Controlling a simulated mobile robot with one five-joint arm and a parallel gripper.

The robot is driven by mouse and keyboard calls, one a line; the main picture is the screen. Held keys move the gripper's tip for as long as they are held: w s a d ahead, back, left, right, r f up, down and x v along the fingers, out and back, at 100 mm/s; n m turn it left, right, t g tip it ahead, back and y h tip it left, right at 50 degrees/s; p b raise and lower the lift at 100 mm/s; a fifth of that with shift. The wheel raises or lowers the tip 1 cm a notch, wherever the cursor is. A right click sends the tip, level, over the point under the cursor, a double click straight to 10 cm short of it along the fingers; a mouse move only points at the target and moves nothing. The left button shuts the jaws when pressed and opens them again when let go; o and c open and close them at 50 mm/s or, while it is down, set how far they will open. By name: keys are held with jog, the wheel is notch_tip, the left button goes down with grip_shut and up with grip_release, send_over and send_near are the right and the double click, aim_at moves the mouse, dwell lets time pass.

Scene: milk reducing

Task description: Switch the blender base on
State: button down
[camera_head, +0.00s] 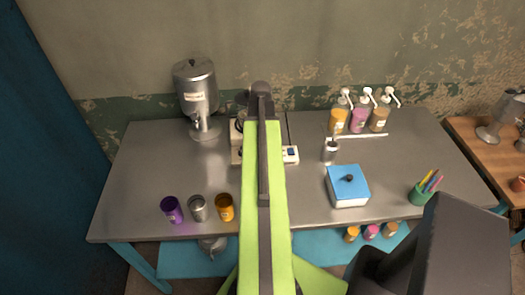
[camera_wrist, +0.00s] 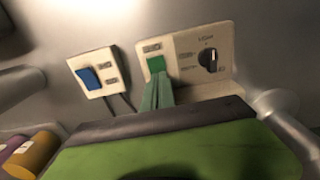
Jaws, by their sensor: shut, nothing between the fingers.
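The blender base is a cream box (camera_head: 236,157) on the grey table, mostly hidden behind my green arm in the head view. In the wrist view its cream front panel (camera_wrist: 184,46) carries a green switch (camera_wrist: 156,64) and a black dial (camera_wrist: 208,60) with small labels. My gripper (camera_wrist: 158,80) is shut and empty, its green fingertips right at the lower edge of the green switch. I cannot tell whether they touch it. A separate cream plate with a blue switch (camera_wrist: 88,78) sits to the left, and it shows right of my arm in the head view (camera_head: 291,153).
A metal dispenser (camera_head: 197,95) stands at the back left. Purple (camera_head: 172,210), steel (camera_head: 198,208) and orange (camera_head: 225,207) cups stand at the front left. Pump bottles (camera_head: 358,118), a blue-lidded box (camera_head: 347,188) and a pencil cup (camera_head: 420,194) are to the right.

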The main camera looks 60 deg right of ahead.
notch_tip(320, 180, up, 7)
jog(key=p, duration=0.7)
jog(key=w+a+n, duration=0.3)
jog(key=w+a, duration=0.6)
jog(key=a, duration=0.2)
jog(key=w+a+n, duration=0.2)
jog(key=w+a, duration=0.6)
jog(key=a, duration=0.3)
jog(key=w+a+n, duration=0.2)
jog(key=a+n, duration=0.1)
jog(key=a, duration=1)
jog(key=w+a+f+n+b, duration=0.1)
jog(key=w+a+n, duration=0.1)
jog(key=a, duration=1.2)
jog(key=shift+w+a+n, duration=0.25)
jog(key=shift+n, duration=0.15)
jog(key=shift+s+f, duration=0.1)
jog(key=shift+f, duration=0.05)
